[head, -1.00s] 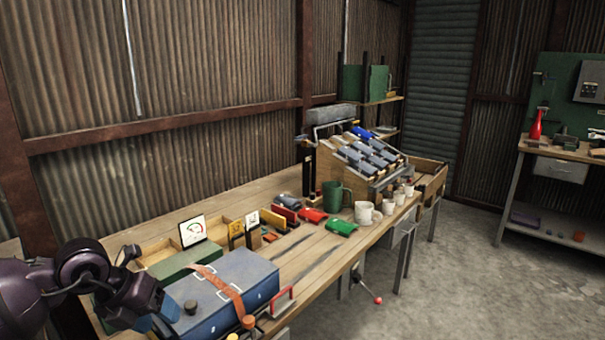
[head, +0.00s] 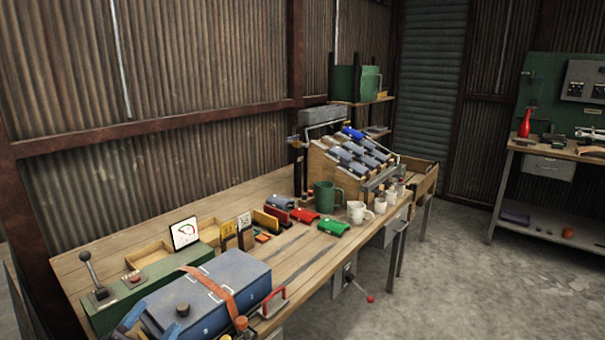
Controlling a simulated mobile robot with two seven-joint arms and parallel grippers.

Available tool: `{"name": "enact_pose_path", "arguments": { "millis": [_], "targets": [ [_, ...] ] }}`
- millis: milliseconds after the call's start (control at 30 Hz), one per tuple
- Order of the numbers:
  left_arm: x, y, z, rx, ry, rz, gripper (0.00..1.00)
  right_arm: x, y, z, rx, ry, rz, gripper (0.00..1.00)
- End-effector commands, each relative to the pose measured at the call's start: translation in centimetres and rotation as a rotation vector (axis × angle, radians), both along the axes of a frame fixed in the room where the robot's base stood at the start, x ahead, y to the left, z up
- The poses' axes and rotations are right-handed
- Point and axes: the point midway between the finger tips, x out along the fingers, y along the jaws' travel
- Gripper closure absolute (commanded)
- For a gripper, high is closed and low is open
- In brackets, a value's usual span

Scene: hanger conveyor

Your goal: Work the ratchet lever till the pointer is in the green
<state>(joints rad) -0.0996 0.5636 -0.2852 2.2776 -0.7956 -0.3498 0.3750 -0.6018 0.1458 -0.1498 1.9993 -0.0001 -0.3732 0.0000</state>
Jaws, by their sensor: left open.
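A lever with a dark knob (head: 85,257) stands upright, leaning slightly left, on the near left end of a long green box (head: 112,312). A red button (head: 135,277) sits to its right on the box. A white dial (head: 184,234) with a dark frame stands behind the box; its pointer is too small to read. Another lever, with a red knob (head: 369,298), sticks out below the bench front; I cannot tell which is the ratchet lever. My left gripper (head: 152,322) shows only its blue fingertips at the bottom left, open, apart from both levers. My right gripper is not in view.
A blue case (head: 218,300) with an orange strap lies in front of the green box. Red and green pieces and several mugs (head: 328,196) stand along the bench (head: 290,262). A sloped rack (head: 350,165) stands behind. A second bench (head: 570,150) is at the right.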

Motion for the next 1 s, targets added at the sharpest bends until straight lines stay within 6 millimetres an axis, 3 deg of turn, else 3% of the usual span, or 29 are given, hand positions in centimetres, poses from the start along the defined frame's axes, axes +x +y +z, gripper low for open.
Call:
{"name": "enact_pose_path", "arguments": {
  "millis": [100, 300, 500, 700, 1000],
  "targets": [
    [-1.6, 2.8, -3.2, -0.135, 0.172, 0.183, 0.42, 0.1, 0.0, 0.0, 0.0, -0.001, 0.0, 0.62],
    [-6.2, 6.1, -9.6, -0.312, 0.518, 0.444, 0.42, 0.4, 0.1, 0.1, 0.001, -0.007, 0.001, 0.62],
    [-12.7, 6.8, -15.3, -0.436, 0.889, 0.615, 0.42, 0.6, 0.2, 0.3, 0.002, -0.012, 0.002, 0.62],
    [-17.5, 6.1, -18.0, -0.496, 1.134, 0.676, 0.42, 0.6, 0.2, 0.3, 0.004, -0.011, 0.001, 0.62],
    [-22.5, 4.6, -19.7, -0.549, 1.38, 0.701, 0.42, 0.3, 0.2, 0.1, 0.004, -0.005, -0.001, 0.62]
  ]
}}
